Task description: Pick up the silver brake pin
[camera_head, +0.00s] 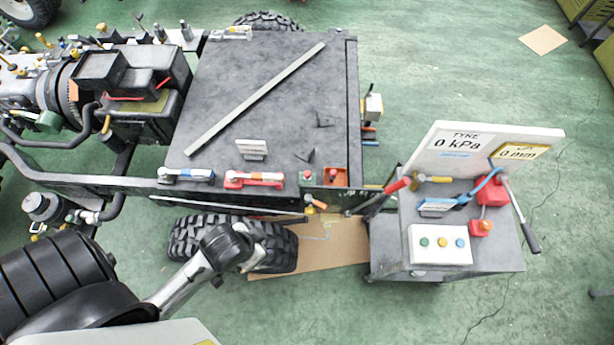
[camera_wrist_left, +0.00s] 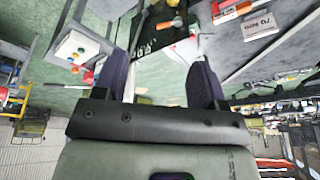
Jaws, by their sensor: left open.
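My left gripper (camera_wrist_left: 160,72) is open and empty in the left wrist view, its two dark fingers spread apart. In the head view my left arm comes in from the lower left and ends above the near tyre (camera_head: 272,243); the fingers cannot be made out there. I cannot single out the silver brake pin with certainty. A red block (camera_head: 334,177) with a small part on it sits at the near right corner of the chassis deck (camera_head: 230,85). An orange part (camera_wrist_left: 166,25) shows beyond the fingers in the left wrist view. My right gripper is not in view.
A long grey bar (camera_head: 255,98) lies across the deck. Several small tools line its near edge, including a red-and-white one (camera_head: 253,179). A grey cart (camera_head: 390,255) with a display board (camera_head: 485,150) stands at right. An engine fills the left.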

